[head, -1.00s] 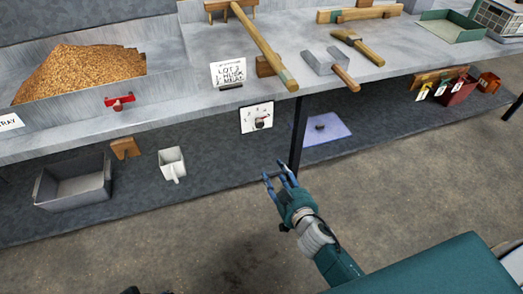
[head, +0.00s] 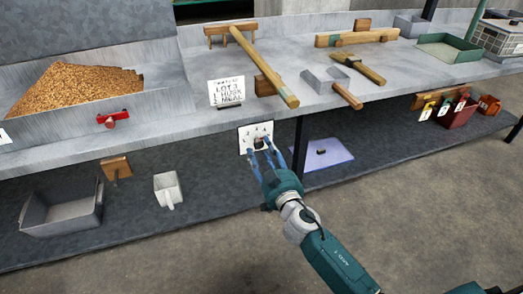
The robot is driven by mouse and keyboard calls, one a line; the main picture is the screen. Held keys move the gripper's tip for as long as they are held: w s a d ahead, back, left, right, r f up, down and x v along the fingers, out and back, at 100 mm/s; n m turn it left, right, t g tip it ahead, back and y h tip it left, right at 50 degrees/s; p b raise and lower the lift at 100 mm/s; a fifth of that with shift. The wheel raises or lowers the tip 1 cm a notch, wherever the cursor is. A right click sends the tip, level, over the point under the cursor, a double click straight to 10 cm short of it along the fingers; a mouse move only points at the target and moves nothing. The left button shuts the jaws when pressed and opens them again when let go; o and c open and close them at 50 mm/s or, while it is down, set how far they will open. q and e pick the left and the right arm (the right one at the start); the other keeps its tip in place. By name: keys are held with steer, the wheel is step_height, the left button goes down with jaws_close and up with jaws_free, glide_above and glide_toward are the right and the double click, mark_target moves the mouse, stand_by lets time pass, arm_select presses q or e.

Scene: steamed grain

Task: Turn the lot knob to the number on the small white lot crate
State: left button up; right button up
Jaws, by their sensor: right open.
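The lot knob (head: 259,143) is a small dark knob on a white numbered dial plate (head: 243,134) on the front edge of the bench. My right gripper (head: 265,154) is open, its blue fingers reaching up in front of the plate's lower part, close to the knob. Contact cannot be told, and the fingers partly cover the dial, so the knob's setting is unclear. A white card (head: 227,92) on the bench above reads "LOT 3", with husk and meal lines. A whitish crate (head: 503,38) stands at the far right; no number is legible on it. My left gripper is out of view.
A grain heap (head: 75,88) fills the left tray, with a red handle (head: 113,119) below. Wooden tools lie on the bench. A dark bench leg (head: 300,145) stands just right of my right gripper. A grey bin (head: 62,214) and white scoop (head: 168,190) are below.

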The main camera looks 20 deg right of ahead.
steer(key=shift+w, duration=0.65)
jaws_close()
